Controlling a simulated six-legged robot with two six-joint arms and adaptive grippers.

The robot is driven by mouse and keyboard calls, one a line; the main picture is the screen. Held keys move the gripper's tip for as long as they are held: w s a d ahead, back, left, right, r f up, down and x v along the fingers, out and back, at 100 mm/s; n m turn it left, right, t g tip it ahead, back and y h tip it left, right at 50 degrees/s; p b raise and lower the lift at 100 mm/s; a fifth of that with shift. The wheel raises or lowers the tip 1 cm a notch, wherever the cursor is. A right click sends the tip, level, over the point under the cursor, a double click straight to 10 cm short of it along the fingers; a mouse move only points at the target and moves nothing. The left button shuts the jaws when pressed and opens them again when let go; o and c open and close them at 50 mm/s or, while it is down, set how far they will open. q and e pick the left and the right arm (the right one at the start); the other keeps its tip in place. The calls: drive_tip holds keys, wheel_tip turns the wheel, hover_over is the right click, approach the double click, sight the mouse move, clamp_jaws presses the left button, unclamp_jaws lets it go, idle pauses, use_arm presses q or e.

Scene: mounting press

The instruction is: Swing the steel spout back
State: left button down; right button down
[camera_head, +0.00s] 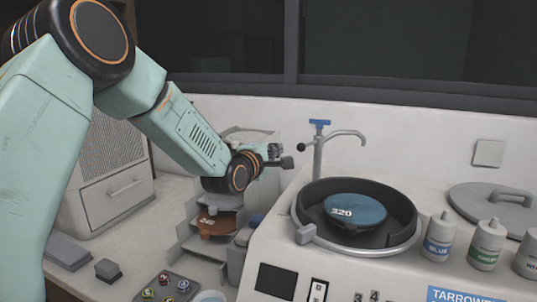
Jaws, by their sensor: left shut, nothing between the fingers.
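The steel spout (345,133) rises from a thin upright post at the back left rim of the round black bowl (408,224). It curves to the right, and its tip hangs above the bowl's back side. A blue tap handle (319,123) sits on top of the post, and a dark knob sticks out to its left. My left gripper (284,162) is shut and empty, just left of the post and the knob, with a small gap in the picture. Its fingers are small and dark here. My right gripper is not in view.
A blue disc marked 320 (356,211) lies in the bowl. A round grey lid (470,205) and several bottles, including one labelled BLUE (439,236), stand to the right. A stepped grey rack (195,244) with a brown disc stands below my left arm.

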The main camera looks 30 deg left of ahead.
sight(300, 150)
use_arm(q)
drive_tip(key=d, duration=0.3)
drive_tip(key=shift+w+d+r+p, duration=0.3)
drive_tip(key=shift+d+r+p, duration=0.05)
drive_tip(key=shift+d+r, duration=0.05)
drive_tip(key=shift+w+a, duration=0.1)
drive_tip(key=shift+s+d+b, duration=0.25)
drive_tip(key=shift+d, duration=0.45)
drive_tip(key=shift+s+d+b, duration=0.2)
drive_tip(key=shift+s+d, duration=0.05)
drive_tip(key=shift+d, duration=0.4)
drive_tip(key=shift+a+f, duration=0.15)
drive_tip(key=shift+a, duration=0.05)
drive_tip(key=shift+d, duration=0.1)
